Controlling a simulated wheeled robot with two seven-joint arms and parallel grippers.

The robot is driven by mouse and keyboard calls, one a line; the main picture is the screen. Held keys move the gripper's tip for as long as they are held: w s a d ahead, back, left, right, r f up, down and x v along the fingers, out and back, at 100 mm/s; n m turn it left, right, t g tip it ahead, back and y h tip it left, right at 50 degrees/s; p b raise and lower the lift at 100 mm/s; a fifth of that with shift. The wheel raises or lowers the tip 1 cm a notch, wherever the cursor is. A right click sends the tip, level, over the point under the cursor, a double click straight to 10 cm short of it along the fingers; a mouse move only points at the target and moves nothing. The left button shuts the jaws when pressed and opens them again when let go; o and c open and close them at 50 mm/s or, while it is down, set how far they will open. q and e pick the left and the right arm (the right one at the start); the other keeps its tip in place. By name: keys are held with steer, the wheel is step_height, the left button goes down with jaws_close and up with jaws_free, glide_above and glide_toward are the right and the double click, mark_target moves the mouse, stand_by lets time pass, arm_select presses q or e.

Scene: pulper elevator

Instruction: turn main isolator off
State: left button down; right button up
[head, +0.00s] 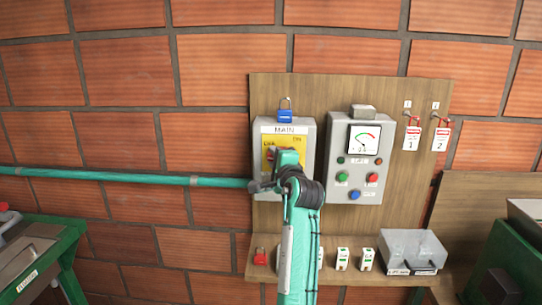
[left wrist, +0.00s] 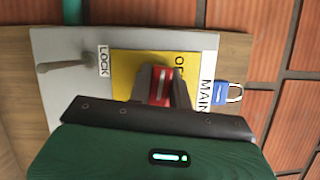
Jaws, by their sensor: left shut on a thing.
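The main isolator is a grey box (head: 303,165) with a MAIN label and a yellow plate (head: 299,142), on a wooden board. In the left wrist view the yellow plate (left wrist: 126,72) surrounds a red handle (left wrist: 162,86) with a pale line on it. My left gripper (head: 277,158) is at the front of the box, its fingers shut on the red handle on either side. The gripper hides most of the handle and part of the plate lettering. I cannot tell the handle's exact position. My right gripper is not in view.
A blue padlock (head: 285,116) hangs above the MAIN label. A panel (head: 348,185) with a meter and coloured buttons is close on the right. Red tags (head: 411,137) hang further right.

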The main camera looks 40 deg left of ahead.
arm_select(q)
steer(key=shift+n, duration=0.6)
steer(key=shift+r, duration=0.1)
steer(key=c, duration=1.3)
jaws_free()
steer(key=shift+a, duration=0.1)
steer(key=shift+f, duration=0.2)
